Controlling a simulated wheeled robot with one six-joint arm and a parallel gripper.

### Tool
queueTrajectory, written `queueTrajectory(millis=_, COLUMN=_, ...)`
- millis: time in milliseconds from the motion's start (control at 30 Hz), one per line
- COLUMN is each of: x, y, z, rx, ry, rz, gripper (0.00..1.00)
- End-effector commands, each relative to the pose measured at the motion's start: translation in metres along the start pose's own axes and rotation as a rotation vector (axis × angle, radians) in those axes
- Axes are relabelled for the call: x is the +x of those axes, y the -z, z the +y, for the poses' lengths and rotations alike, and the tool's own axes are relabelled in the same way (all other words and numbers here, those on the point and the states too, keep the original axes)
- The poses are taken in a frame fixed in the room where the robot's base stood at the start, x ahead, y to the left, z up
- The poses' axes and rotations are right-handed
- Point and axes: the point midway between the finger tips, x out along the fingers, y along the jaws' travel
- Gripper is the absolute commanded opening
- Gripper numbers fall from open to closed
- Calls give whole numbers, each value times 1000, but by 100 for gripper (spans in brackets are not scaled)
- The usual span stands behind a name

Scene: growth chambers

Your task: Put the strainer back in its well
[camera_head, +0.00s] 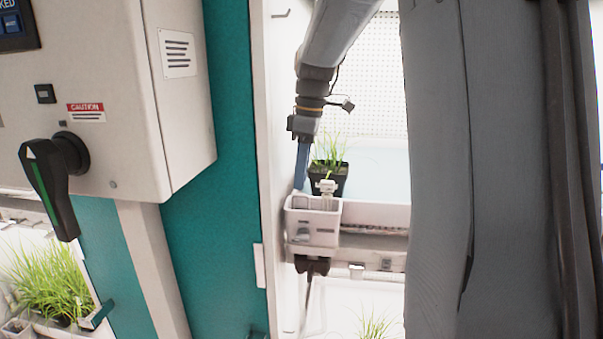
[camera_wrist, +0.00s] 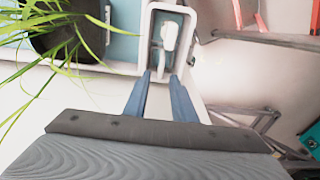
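A small white open-topped box (camera_head: 315,236), perhaps the well, hangs at the front of the pale blue tray in the chamber. I cannot tell for sure which piece is the strainer. My gripper (camera_head: 298,188) points down at the box's back left rim. In the wrist view its two blue fingers (camera_wrist: 160,77) are apart, with tips at the rim's near side. Whether anything thin is held between the tips is unclear.
A black pot of grass (camera_head: 328,176) stands on the pale blue tray (camera_head: 378,172) just behind the box. The chamber's white side wall (camera_head: 272,120) is close left of my gripper. A control cabinet with a black handle (camera_head: 50,185) is farther left.

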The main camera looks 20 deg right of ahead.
Motion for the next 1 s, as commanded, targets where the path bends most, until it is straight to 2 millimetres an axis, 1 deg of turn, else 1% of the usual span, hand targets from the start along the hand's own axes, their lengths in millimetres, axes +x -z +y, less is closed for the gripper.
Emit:
queueTrajectory(millis=300, x=-2, y=0, z=-1, rx=-1, ry=-2, rz=0, gripper=25)
queueTrajectory(millis=367, x=-5, y=0, z=0, rx=-1, ry=-3, rz=0, gripper=25)
queueTrajectory(millis=467, x=-14, y=0, z=2, rx=0, ry=-4, rz=1, gripper=25)
queueTrajectory(millis=567, x=-31, y=0, z=3, rx=0, ry=-4, rz=2, gripper=25)
queueTrajectory(millis=800, x=-81, y=0, z=2, rx=-1, ry=-4, rz=1, gripper=25)
queueTrajectory(millis=900, x=-97, y=0, z=1, rx=-1, ry=-4, rz=1, gripper=25)
queueTrajectory(millis=1000, x=-110, y=1, z=0, rx=-1, ry=-3, rz=0, gripper=25)
